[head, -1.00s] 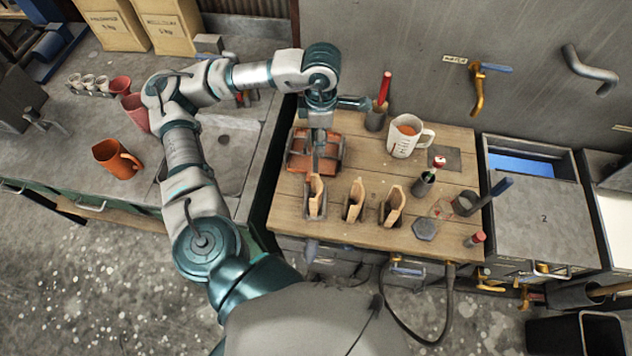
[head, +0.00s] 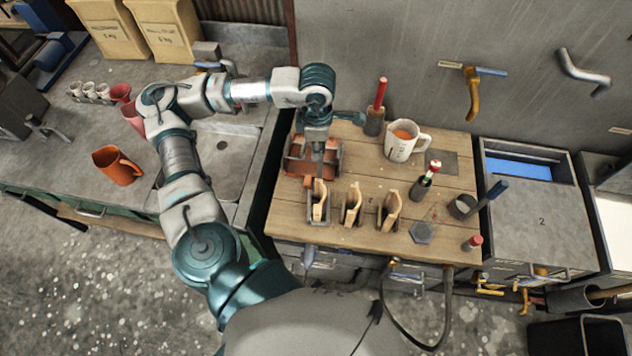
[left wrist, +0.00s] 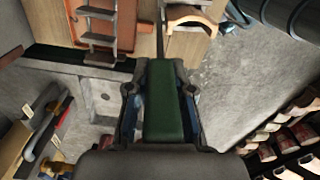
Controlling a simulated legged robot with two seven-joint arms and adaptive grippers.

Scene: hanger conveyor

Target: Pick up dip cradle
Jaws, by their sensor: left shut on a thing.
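My left gripper (head: 318,162) points down at the left side of the wooden worktop, in front of an orange-brown piece with grey metal bands (head: 298,163). The left gripper (left wrist: 162,85) is shut in the left wrist view, with a green part (left wrist: 163,112) between its fingers and a thin dark rod (left wrist: 160,25) beyond them. I take the held thing to be the dip cradle; its full shape is hidden in the head view. A ladder-like grey metal piece (left wrist: 97,38) lies beyond the fingers. My right gripper is out of view.
Several wooden pieces stand in grey holders, one (head: 351,203) at the front. A white mug (head: 402,142), a red-handled tool in a cup (head: 379,95) and a small bottle (head: 424,183) stand nearby.

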